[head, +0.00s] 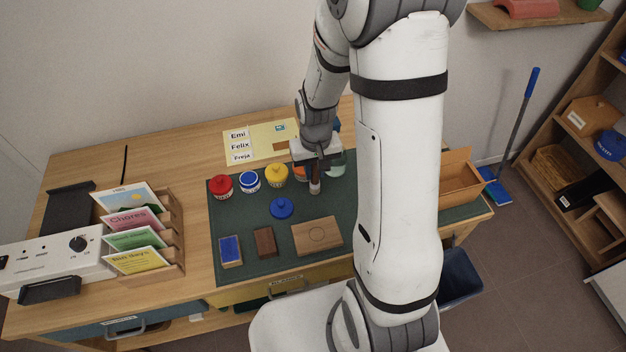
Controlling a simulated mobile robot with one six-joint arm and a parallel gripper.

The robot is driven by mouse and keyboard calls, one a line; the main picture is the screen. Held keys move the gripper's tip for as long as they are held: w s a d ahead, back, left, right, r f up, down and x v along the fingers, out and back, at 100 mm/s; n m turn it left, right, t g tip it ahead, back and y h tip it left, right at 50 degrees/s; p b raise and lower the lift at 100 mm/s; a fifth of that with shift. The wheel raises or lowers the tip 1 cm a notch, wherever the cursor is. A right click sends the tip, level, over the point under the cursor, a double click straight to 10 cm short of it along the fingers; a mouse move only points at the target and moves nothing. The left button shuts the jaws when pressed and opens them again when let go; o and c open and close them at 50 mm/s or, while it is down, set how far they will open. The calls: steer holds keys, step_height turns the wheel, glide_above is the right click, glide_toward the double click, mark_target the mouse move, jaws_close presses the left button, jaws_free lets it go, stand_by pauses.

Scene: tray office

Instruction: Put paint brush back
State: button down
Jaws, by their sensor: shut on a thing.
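My gripper (318,166) points down over the dark green mat (345,195), in front of the names card. It is shut on a small pale thing (315,187) that shows just below the fingertips; this may be the paint brush, but it is too small and covered to be sure. I cannot tell whether it touches the mat. No other paint brush is plain to see. My arm hides much of the mat's right side. Part of a greenish jar (337,165) shows right beside the gripper, and an orange bit shows behind it.
Red (221,184), blue (249,181) and yellow (276,175) paint pots stand left of the gripper. A blue lid (281,207), a sponge-like blue block (231,250), a brown block (265,242) and a wooden board (317,236) lie nearer. A wooden box (462,181) stands at right.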

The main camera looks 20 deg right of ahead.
mark_target(315, 182)
steer(key=shift+s+f, duration=0.15)
steer(key=shift+f, duration=1.9)
steer(key=shift+f, duration=0.1)
steer(key=c, duration=1.3)
jaws_free()
steer(key=shift+o, duration=0.2)
step_height(315, 182, up, 12)
steer(key=shift+s+r, duration=0.1)
steer(key=s+r+t, duration=0.2)
steer(key=s+r, duration=1)
steer(key=s, duration=0.1)
steer(key=shift+s+r+t, duration=0.15)
steer(key=shift+s+t, duration=0.25)
